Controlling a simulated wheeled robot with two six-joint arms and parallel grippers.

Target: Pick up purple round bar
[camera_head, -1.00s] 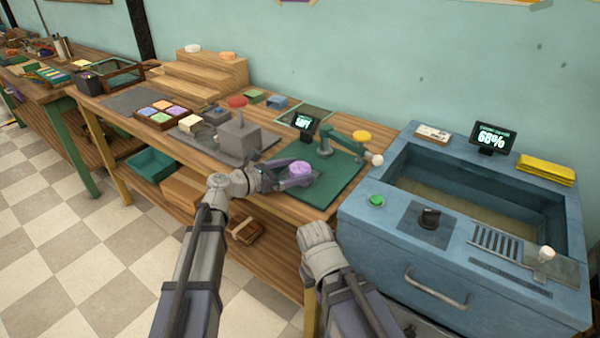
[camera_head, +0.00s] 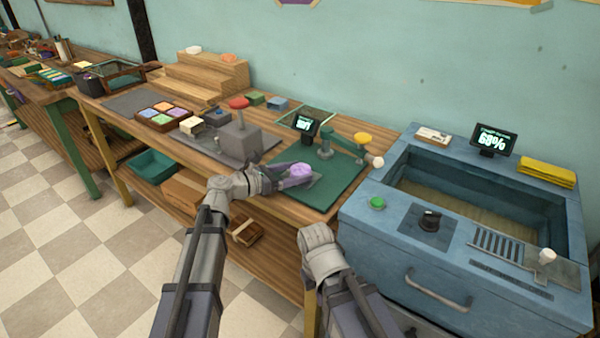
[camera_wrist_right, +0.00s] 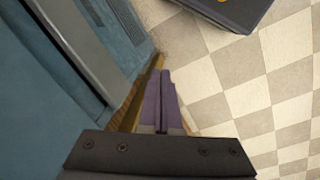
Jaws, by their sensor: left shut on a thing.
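The purple round bar (camera_head: 302,170) is at my left gripper (camera_head: 298,178), over the green mat (camera_head: 335,184) on the wooden bench. My left gripper is shut on the bar, with its fingers at the bar's sides. I cannot tell whether the bar touches the mat. My right arm is low in the head view, in front of the bench, and its fingertips are hidden there. In the right wrist view my right gripper (camera_wrist_right: 161,100) is shut and empty, its two fingers side by side, pointing down toward the floor.
A blue basin unit (camera_head: 395,225) stands to the right.

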